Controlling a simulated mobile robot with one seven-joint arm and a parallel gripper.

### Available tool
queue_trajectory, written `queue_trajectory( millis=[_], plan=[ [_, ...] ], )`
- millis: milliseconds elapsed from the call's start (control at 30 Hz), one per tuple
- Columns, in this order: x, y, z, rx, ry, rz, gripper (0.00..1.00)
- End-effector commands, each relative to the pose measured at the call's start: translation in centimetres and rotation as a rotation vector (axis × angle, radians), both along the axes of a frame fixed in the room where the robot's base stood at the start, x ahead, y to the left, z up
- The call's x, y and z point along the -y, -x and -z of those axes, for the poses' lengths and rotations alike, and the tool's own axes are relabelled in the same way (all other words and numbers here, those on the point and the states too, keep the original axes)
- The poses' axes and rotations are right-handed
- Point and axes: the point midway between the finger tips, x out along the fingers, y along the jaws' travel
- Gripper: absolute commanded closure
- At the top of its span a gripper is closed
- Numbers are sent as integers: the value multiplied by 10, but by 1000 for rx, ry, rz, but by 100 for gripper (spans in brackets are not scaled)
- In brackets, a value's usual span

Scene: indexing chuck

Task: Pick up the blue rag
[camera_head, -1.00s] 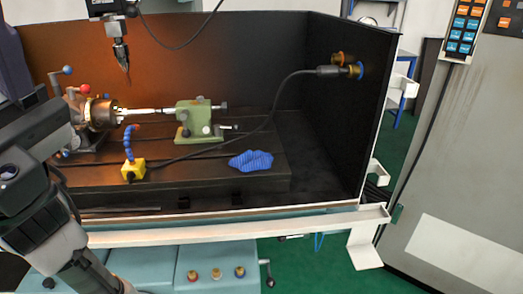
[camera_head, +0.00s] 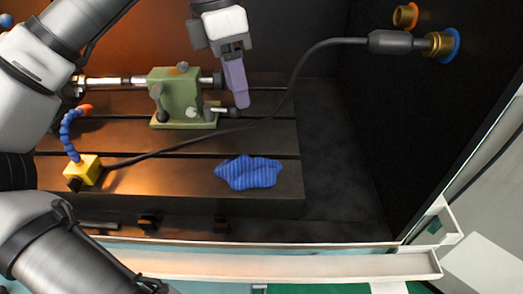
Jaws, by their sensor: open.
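The blue rag (camera_head: 248,172) lies crumpled on the dark slotted machine table (camera_head: 180,207), near its right front corner. My gripper (camera_head: 238,98) is above and behind the rag in the picture, pointing down and apart from it. It is seen nearly edge-on, with purplish fingers and nothing visible between them. The gap between the fingers does not show clearly.
A green tailstock (camera_head: 180,97) stands left of my gripper. A yellow block (camera_head: 84,170) with a blue segmented hose (camera_head: 70,132) sits at the left. A black cable (camera_head: 290,92) runs behind the rag to a wall fitting (camera_head: 440,45). A white front rail (camera_head: 280,264) borders the enclosure.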

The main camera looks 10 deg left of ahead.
Motion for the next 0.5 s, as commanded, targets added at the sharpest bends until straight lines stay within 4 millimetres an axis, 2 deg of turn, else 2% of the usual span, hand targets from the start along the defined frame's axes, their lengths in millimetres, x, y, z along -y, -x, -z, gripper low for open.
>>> queue_trajectory(
  millis=[100, 500],
  plan=[
    [-7, 2, 10, -23, -29, -16, 50],
    [5, 8, 78, -22, -28, -13, 50]
  ],
)
